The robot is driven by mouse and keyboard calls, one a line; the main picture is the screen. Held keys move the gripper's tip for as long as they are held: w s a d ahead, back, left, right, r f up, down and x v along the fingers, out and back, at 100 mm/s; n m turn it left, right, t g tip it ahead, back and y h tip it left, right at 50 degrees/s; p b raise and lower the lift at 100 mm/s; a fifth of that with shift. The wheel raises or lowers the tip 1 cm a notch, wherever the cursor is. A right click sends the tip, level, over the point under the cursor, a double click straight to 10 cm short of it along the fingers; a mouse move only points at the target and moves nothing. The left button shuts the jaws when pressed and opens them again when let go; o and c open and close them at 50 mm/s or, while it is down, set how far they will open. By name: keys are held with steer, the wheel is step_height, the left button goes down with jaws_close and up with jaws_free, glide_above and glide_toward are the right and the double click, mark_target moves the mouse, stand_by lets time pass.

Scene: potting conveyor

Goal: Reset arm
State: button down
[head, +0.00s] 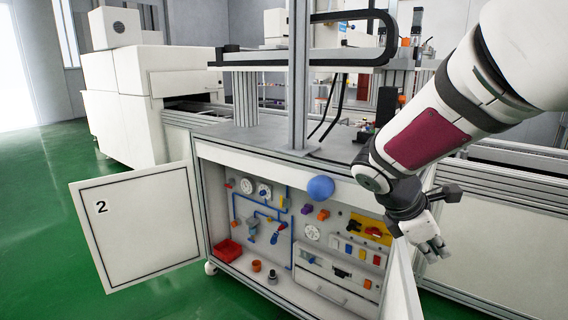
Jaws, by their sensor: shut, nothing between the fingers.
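My arm (425,135) reaches in from the upper right of the head view, with a white and dark red link. My gripper (436,250) hangs at its end, fingers pointing down, in front of the right side of the open cabinet. It is shut and holds nothing. The fingertips are close together and small in the picture. No object touches them that I can see.
A door (138,226) marked 2 stands open at left. The cabinet holds a red bin (227,251), gauges, blue pipes and switches. A conveyor frame (515,180) is behind my arm. Green floor (60,150) is clear at left.

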steer(key=s+a+r+m+y, duration=0.1)
steer(key=s+a+m+y, duration=0.2)
steer(key=s+m, duration=0.5)
steer(key=s+a+r+m+g+y, duration=0.1)
steer(key=s+a+m+y, duration=0.2)
steer(key=s, duration=1)
steer(key=s+a+r+m+y, duration=0.15)
steer(key=s+a+m, duration=0.35)
steer(key=s, duration=0.5)
step_height(320, 180, up, 28)
steer(key=d+t+p, duration=0.1)
steer(key=t+p, duration=0.2)
steer(key=p, duration=2.4)
steer(key=shift+w+d+m+t, duration=0.25)
steer(key=shift+d+m+t, duration=0.05)
steer(key=shift+d+m, duration=0.1)
